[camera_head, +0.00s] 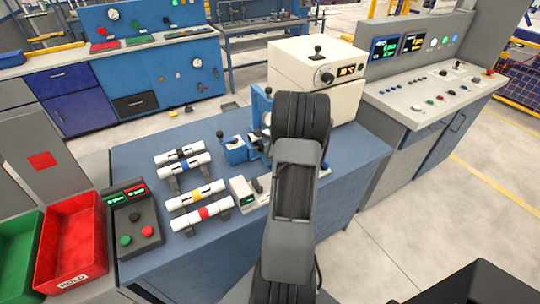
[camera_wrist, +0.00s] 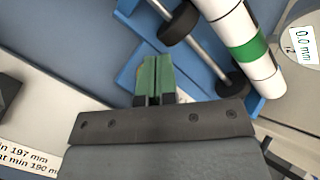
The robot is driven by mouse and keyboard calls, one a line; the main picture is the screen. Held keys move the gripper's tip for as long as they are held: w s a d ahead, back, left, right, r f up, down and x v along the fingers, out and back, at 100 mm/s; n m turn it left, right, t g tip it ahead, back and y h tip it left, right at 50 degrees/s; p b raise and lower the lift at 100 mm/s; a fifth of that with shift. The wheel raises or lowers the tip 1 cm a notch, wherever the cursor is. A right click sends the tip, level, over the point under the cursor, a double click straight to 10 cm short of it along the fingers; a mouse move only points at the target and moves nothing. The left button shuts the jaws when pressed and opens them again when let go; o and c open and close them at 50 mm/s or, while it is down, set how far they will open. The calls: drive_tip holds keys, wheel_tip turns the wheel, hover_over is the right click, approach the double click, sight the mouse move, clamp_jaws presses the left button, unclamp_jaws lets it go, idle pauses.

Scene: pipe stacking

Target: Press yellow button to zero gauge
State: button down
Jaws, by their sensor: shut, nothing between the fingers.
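My gripper (camera_wrist: 157,80) shows in the wrist view with its green fingertips shut together and nothing between them. It is over a blue surface. A white pipe (camera_wrist: 222,10) with a green band lies to its upper right, across metal rods with dark rollers, apart from the fingertips. A gauge readout (camera_wrist: 303,45) at the right edge reads 0.0 mm. I cannot make out the yellow button in either view. In the head view my arm covers the gripper and part of the bench; a small device with a green display (camera_head: 248,201) stands left of the arm.
Several white pipes with coloured bands, one red-banded (camera_head: 203,214), rest on stands on the blue bench (camera_head: 130,160). A button box (camera_head: 136,228), a red bin (camera_head: 72,240) and a green bin (camera_head: 15,255) stand left. A cream machine (camera_head: 300,65) stands behind; a console (camera_head: 430,95) is right.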

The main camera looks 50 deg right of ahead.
drive_tip(key=shift+r, duration=0.3)
drive_tip(key=shift+r+p, duration=1.9)
drive_tip(key=shift+r, duration=0.65)
